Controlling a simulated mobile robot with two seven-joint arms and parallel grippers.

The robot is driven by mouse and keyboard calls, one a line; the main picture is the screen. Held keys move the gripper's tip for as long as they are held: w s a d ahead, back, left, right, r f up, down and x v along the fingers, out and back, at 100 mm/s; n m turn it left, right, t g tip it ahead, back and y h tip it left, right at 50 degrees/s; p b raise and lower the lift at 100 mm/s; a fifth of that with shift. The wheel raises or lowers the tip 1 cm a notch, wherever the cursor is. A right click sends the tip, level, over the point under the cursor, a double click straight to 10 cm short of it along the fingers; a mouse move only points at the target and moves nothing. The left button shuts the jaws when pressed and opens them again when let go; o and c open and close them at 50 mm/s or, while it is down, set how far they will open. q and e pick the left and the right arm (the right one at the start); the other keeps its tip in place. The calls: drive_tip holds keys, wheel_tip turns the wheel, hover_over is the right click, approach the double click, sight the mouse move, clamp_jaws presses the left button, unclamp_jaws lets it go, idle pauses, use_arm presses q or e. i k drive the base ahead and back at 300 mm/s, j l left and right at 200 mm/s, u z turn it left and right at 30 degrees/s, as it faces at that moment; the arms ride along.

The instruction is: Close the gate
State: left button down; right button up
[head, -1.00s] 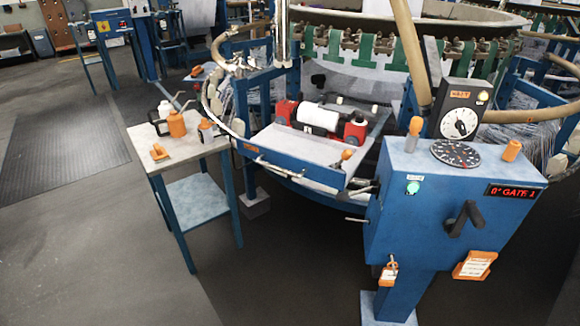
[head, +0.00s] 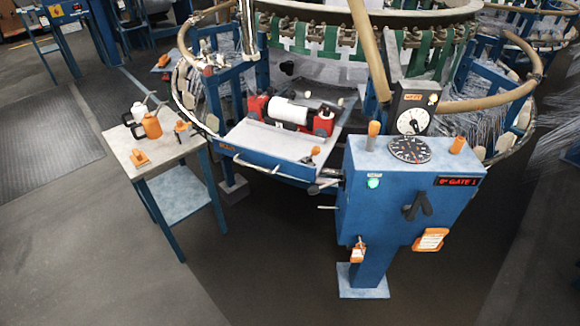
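A blue-fronted grey shelf (head: 262,139) with a bar handle (head: 258,165) along its front sits at the ring of the circular loom; it looks like the gate section. A red shuttle with a white roll (head: 289,111) rests on it, and a small orange-knobbed lever (head: 314,153) stands at its right front corner. To its right is a blue console (head: 385,205) with a black crank handle (head: 416,206), a dial disc (head: 408,149), a lit green button (head: 373,183) and a red display (head: 459,181) that seems to read "0° GATE 1". Neither of my grippers shows.
A small side table (head: 150,165) with an orange oil can (head: 152,126) and bottles stands at left. Orange tags (head: 430,239) hang on the console. Beige hoops and green straps of the loom fill the back. The floor in front is clear.

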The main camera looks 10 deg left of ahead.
sight(256, 145)
drive_tip(key=i+j+z, duration=0.15)
drive_tip(key=i+j, duration=0.15)
drive_tip(key=i+j+z, duration=0.2)
drive_tip(key=j, duration=0.2)
drive_tip(key=i+j+z, duration=0.15)
drive_tip(key=i+j, duration=0.15)
drive_tip(key=j, duration=0.1)
